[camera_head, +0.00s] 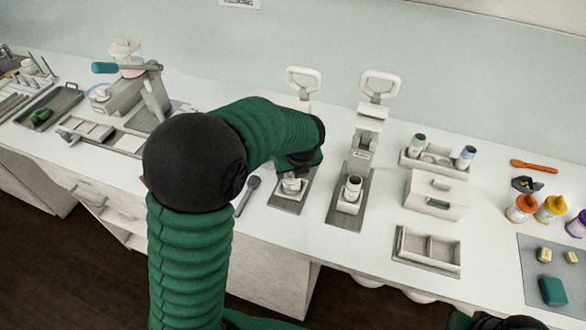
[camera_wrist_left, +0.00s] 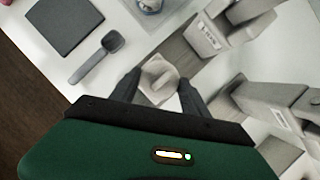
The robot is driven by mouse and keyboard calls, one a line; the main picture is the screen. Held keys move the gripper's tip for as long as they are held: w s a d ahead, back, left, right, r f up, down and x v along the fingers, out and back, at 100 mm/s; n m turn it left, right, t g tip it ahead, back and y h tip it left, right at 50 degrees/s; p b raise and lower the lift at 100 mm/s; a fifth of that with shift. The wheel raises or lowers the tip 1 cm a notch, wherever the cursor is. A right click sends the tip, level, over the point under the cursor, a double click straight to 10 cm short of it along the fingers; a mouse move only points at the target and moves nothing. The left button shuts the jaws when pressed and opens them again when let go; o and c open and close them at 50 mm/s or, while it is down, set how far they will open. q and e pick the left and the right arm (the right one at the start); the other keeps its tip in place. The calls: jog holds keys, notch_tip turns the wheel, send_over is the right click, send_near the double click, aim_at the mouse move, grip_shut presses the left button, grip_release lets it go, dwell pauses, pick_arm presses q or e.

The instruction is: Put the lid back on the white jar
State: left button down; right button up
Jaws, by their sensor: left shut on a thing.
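The fingers hide part of the jar's top, so I cannot tell whether lid and jar touch.
A dark spoon (camera_head: 248,194) lies left of the left stand. To the right are a pale box (camera_head: 436,194), a divided tray (camera_head: 428,249) and a rack with bottles (camera_head: 436,160). Tall handled presses stand behind the plates. The front counter strip is mostly clear.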

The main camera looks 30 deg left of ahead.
pick_arm(q)
jog(key=shift+s+f, duration=0.1)
jog(key=shift+f, duration=0.05)
jog(key=c, duration=1)
grip_release()
jog(key=o, duration=0.5)
jog(key=shift+a, duration=0.2)
jog(key=shift+o, duration=0.2)
jog(key=shift+a, duration=0.1)
jog(key=o, duration=0.5)
jog(key=shift+d, duration=0.2)
jog(key=shift+c, duration=0.2)
notch_tip(320, 180, up, 5)
jog(key=p, duration=0.5)
jog(key=shift+p, duration=0.3)
jog(key=shift+f, duration=0.15)
